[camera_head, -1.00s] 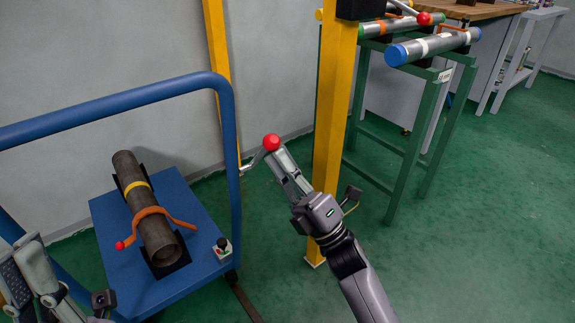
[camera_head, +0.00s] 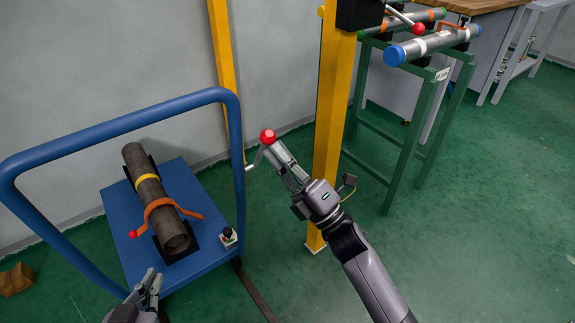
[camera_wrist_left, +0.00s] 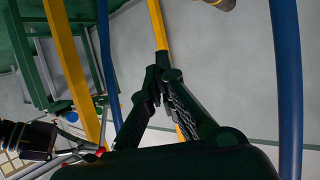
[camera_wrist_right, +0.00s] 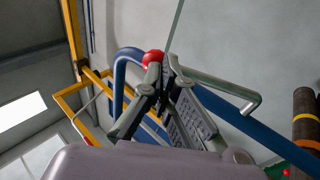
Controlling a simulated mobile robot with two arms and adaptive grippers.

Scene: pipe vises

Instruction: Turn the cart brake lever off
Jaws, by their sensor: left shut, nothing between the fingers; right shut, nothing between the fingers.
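A grey bent lever (camera_head: 253,163) with a red ball knob (camera_head: 268,136) shows beside the right upright of the blue cart handle (camera_head: 238,150). My right gripper (camera_head: 277,149) is shut, its fingertips at the knob. In the right wrist view the knob (camera_wrist_right: 153,57) shows at the fingertips (camera_wrist_right: 163,68), with the lever (camera_wrist_right: 225,88) running right; whether they touch is unclear. The blue cart (camera_head: 190,180) carries a dark pipe (camera_head: 153,190). My left gripper (camera_head: 152,280) is shut and empty near the cart's front edge; it also shows in the left wrist view (camera_wrist_left: 162,75).
A yellow post (camera_head: 333,120) stands just right of the lever, close to my right arm. A green stand (camera_head: 425,140) with pipes is at the back right. Open green floor lies on the right.

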